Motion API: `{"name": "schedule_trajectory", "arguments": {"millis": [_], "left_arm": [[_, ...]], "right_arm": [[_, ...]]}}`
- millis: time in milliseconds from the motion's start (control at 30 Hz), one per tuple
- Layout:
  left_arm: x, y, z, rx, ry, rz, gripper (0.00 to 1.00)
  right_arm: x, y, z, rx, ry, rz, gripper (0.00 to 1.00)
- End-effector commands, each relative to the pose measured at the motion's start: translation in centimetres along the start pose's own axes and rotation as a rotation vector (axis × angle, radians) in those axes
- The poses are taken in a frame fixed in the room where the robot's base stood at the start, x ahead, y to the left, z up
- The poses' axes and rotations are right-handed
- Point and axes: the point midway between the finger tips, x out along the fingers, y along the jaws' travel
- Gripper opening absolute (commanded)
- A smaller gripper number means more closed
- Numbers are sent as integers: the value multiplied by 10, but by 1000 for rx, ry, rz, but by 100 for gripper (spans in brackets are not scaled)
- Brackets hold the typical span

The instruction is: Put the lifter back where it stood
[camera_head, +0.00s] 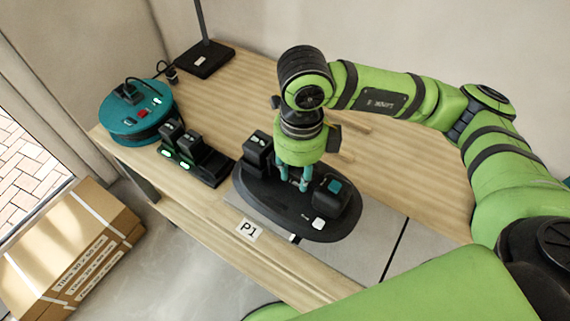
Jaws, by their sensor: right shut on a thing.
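The lifter (265,205) is a black oval plate with two raised black blocks on top, one with a teal patch, and a small white square near its right end. It is over the wooden table (210,222), just behind the P1 label (249,231). My right gripper (296,184) points down with its teal fingers between the two blocks, shut on the lifter. The grip hides the lifter's middle. I cannot tell whether its underside touches the surface. My left gripper is not in view.
Left of the lifter stands a black charger (200,168) with batteries and green lights. Behind it are a teal cable reel (130,128) and a black stand base (205,60). Grey tiles (365,245) lie at the right front. Cardboard boxes (75,245) stand at the lower left.

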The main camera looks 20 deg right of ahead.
Motion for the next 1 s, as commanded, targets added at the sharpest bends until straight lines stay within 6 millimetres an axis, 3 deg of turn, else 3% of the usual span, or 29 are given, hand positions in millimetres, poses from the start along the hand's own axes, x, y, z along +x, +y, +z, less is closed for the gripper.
{"name": "schedule_trajectory", "arguments": {"millis": [100, 333, 1000], "left_arm": [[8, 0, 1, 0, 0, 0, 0], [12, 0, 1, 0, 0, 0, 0], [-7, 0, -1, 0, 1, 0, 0]], "right_arm": [[-12, 7, -19, -2, -7, -4, 0], [-28, 16, -40, 0, -5, -3, 0], [-67, 19, -46, 1, -4, -2, 0]]}}
